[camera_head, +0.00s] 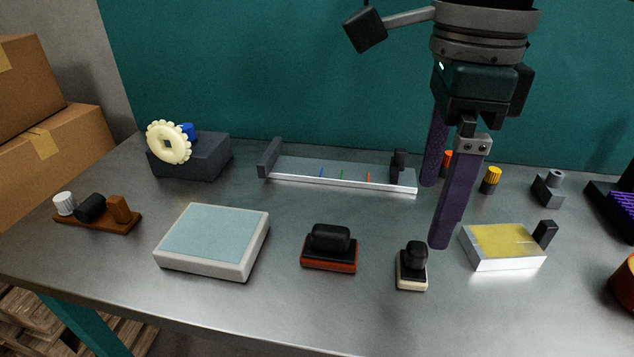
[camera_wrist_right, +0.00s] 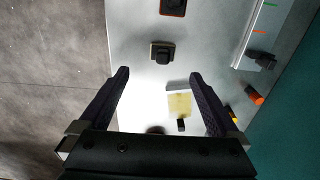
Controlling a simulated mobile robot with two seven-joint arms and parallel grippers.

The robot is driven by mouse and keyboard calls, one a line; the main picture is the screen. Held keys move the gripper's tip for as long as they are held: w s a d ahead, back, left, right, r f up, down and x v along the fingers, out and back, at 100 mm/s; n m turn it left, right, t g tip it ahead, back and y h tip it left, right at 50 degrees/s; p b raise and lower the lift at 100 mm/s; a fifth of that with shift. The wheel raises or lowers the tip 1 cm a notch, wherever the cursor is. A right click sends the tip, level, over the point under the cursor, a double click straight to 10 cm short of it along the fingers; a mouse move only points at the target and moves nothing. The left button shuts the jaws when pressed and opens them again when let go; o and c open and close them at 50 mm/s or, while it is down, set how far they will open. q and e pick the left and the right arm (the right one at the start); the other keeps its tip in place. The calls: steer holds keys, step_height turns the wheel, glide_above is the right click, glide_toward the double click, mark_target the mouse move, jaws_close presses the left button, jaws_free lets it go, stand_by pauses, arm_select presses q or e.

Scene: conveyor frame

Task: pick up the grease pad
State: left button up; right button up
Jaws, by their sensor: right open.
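I cannot tell for sure which item is the grease pad. One black-handled pad has a cream base (camera_head: 411,281) and stands at the table's front, also in the wrist view (camera_wrist_right: 162,52). Another has a red-brown base (camera_head: 330,264) and stands left of it; part of it shows at the wrist view's top (camera_wrist_right: 173,6). A shallow silver tray with a yellow surface (camera_head: 503,242) and a black block stands to the right, also in the wrist view (camera_wrist_right: 180,104). My right gripper (camera_head: 437,212) is open, empty and pointing down above the table; both fingers show in the wrist view (camera_wrist_right: 159,73).
A pale-blue-topped block (camera_head: 213,239) and a brown rack (camera_head: 97,218) are at left. A grey box with a cream toothed wheel (camera_head: 169,143) and a measuring rail (camera_head: 330,172) stand behind. Orange (camera_head: 447,160) and yellow-capped (camera_head: 491,180) pieces stand near the right gripper.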

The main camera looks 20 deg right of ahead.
mark_target(419, 246)
step_height(419, 246, down, 4)
steer(key=shift+s+d+r, duration=0.1)
steer(key=shift+s+d, duration=0.05)
steer(key=f, duration=0.5)
steer(key=shift+w+f+b, duration=0.25)
steer(key=shift+w+b, duration=0.05)
steer(key=shift+w, duration=0.05)
jaws_close()
step_height(419, 246, up, 20)
steer(key=p, duration=0.2)
stand_by(0.6)
steer(key=c, duration=0.7)
jaws_free()
steer(key=c, duration=0.6)
